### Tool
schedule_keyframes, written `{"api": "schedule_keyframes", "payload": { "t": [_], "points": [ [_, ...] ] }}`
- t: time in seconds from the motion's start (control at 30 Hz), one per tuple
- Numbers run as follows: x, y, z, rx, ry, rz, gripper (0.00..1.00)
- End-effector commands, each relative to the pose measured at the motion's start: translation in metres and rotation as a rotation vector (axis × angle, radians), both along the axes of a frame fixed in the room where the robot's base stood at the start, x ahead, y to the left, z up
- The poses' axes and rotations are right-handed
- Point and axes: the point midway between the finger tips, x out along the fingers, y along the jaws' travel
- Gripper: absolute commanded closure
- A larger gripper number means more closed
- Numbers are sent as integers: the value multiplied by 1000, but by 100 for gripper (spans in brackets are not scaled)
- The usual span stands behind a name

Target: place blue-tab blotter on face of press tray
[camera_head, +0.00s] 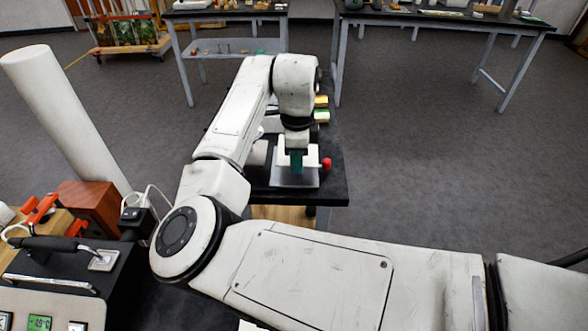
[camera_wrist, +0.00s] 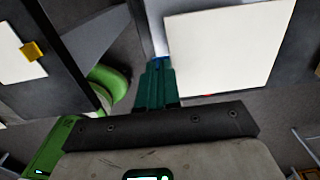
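My gripper (camera_wrist: 158,66) has green fingers that are close together, with the blue tab (camera_wrist: 160,60) at their tips. It appears shut on this tab of the white blotter (camera_wrist: 228,45), which fills the upper right of the wrist view. In the head view my gripper (camera_head: 297,160) points down over the pale grey press tray (camera_head: 295,179), near the front of a dark table. The blotter is hard to make out there behind the fingers. Whether it touches the tray cannot be told.
A red knob (camera_head: 326,163) is at the tray's right. Yellow (camera_head: 321,101) and green (camera_head: 321,116) items lie farther back on the table. A white sheet with a yellow tab (camera_wrist: 33,51) is at left in the wrist view. Open floor (camera_head: 430,150) lies to the right.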

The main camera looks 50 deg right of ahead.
Motion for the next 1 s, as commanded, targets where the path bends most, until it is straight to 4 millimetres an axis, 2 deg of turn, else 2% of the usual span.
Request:
{"api": "schedule_keyframes", "payload": {
  "t": [0.2,0.43,0.83,1.0],
  "points": [
    [11,-3,-14,2,-1,2,100],
    [11,-3,-41,2,-1,0,100],
    [10,-3,-47,0,0,0,100],
    [10,-3,-46,1,-1,0,82]
  ]
}}
